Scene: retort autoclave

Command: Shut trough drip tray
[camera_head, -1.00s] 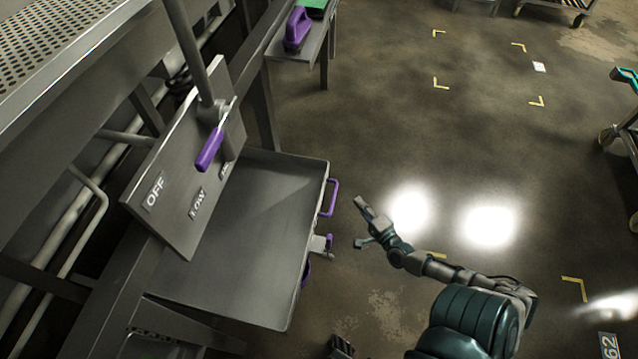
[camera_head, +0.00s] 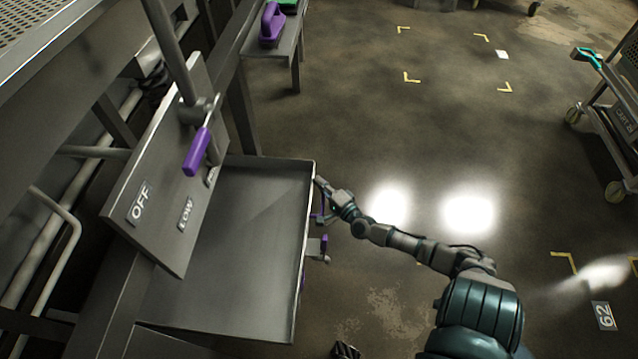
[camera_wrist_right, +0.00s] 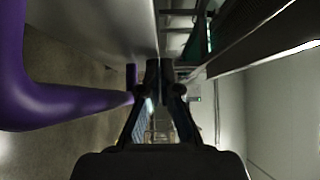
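The trough drip tray (camera_head: 230,250) is a wide grey metal tray, pulled out below the slanted panel. A purple bar handle (camera_head: 313,217) is on its outer edge, partly covered by my right gripper. In the right wrist view the handle (camera_wrist_right: 65,107) is large and close on the left, beside the fingers and not between them. My right gripper (camera_head: 319,186) is at the tray's outer edge by the handle; whether it touches is unclear. Its fingers (camera_wrist_right: 160,72) look shut, together and empty in the wrist view. My left gripper is out of view.
A slanted panel (camera_head: 160,190) marked OFF and LOW, with a purple-gripped lever (camera_head: 197,152), stands over the tray. A small purple-tipped latch (camera_head: 322,245) is on the tray's outer edge. A side table (camera_head: 285,45) stands beyond. A cart (camera_head: 610,120) is at right; the floor between is clear.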

